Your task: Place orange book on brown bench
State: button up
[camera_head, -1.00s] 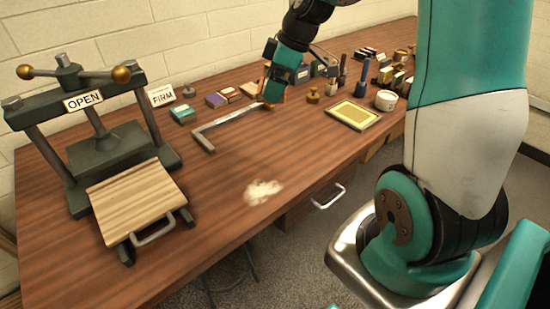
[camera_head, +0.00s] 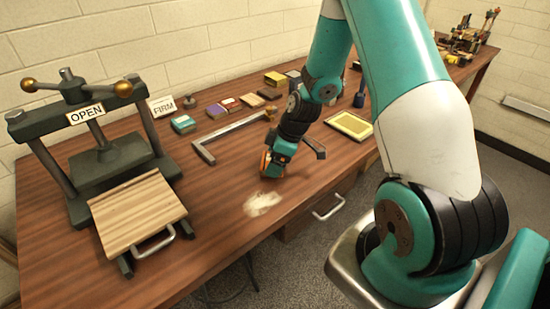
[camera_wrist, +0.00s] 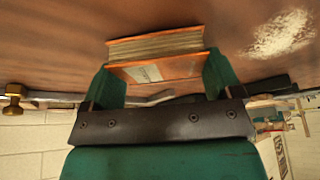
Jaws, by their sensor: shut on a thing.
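My gripper (camera_head: 270,168) is over the middle of the brown bench (camera_head: 225,235), just behind a pale patch. In the wrist view my gripper (camera_wrist: 160,80) is shut on the orange book (camera_wrist: 160,68), with one green finger at each end. The book has an orange cover with a pale label, and its page edges face up in that picture. In the head view only an orange sliver of the book (camera_head: 265,160) shows beside the fingers. It is close to the bench top; I cannot tell whether it touches.
A dark press (camera_head: 105,160) with an OPEN sign and a ribbed wooden board stands at the left. A metal angle bar (camera_head: 225,137) lies behind my gripper. Several small books and boxes sit at the back, and a yellow framed panel (camera_head: 350,125) lies right. The front middle is clear except the pale patch (camera_head: 262,203).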

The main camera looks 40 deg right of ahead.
jog(key=shift+f, duration=0.1)
jog(key=shift+f, duration=0.15)
jog(key=o, duration=0.8)
jog(key=shift+c, duration=0.2)
